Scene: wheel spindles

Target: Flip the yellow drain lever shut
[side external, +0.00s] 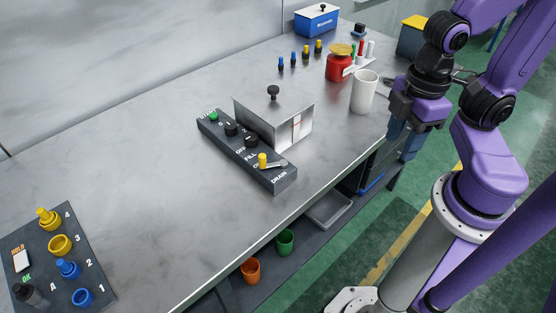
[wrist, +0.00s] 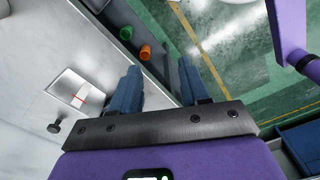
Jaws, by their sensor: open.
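The yellow drain lever (side external: 263,160) is at the front end of a dark control panel (side external: 284,182), by the DRAIN label. Its pale grey arm points right, roughly level. I cannot clearly tell which position this is. A metal tank (side external: 270,125) with a black-knobbed lid stands right behind the panel; the tank also shows at the left of the wrist view (wrist: 78,98). My gripper (side external: 404,146) is open and empty, off to the right by the table's edge, well apart from the lever. Its spread fingers (wrist: 158,68) show in the wrist view. The lever is not visible there.
A white cup (side external: 364,92) and a red jar (side external: 339,66) stand between the tank and my arm. Small blue and yellow pegs (side external: 305,56) stand behind. A peg board (side external: 62,255) lies at the lower left. The table's middle left is clear.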

